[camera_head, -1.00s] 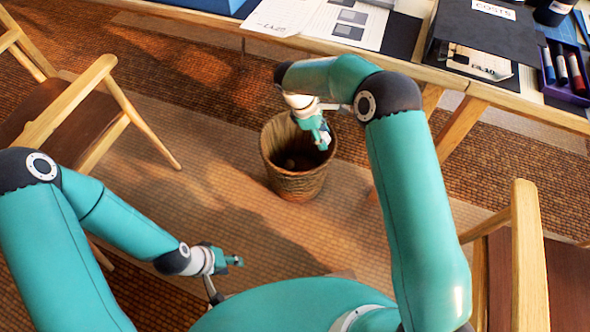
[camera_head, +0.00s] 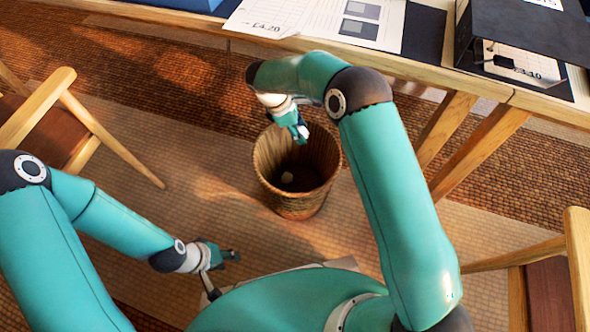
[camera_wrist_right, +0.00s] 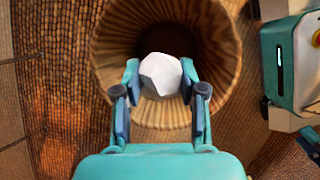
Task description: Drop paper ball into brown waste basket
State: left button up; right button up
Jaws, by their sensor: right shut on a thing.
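The brown woven waste basket (camera_head: 300,205) stands on the floor mat below the table's front edge. My right gripper (camera_head: 302,134) is over its open mouth. In the right wrist view my right gripper (camera_wrist_right: 160,82) is shut on the white crumpled paper ball (camera_wrist_right: 161,72), with the basket's ribbed inner wall (camera_wrist_right: 118,42) around and behind it.
A wooden table (camera_head: 410,75) with papers (camera_head: 320,18) and a dark binder (camera_head: 525,40) runs along the back. Wooden chairs stand at the left (camera_head: 75,115) and the lower right (camera_head: 580,260). The mat (camera_head: 225,175) left of the basket is clear.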

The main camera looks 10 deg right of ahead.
jog(key=shift+d+f+b, duration=0.2)
jog(key=shift+f+b, duration=0.3)
jog(key=shift+f, duration=0.2)
jog(key=f+b, duration=0.1)
jog(key=f, duration=0.1)
jog(key=f+b, duration=0.2)
jog(key=shift+s+d+f, duration=0.15)
jog(key=shift+d+f, duration=0.05)
jog(key=o, duration=0.7)
jog(key=shift+o, duration=0.2)
jog(key=shift+r, duration=0.1)
jog(key=v, duration=1.1)
jog(key=shift+r, duration=0.4)
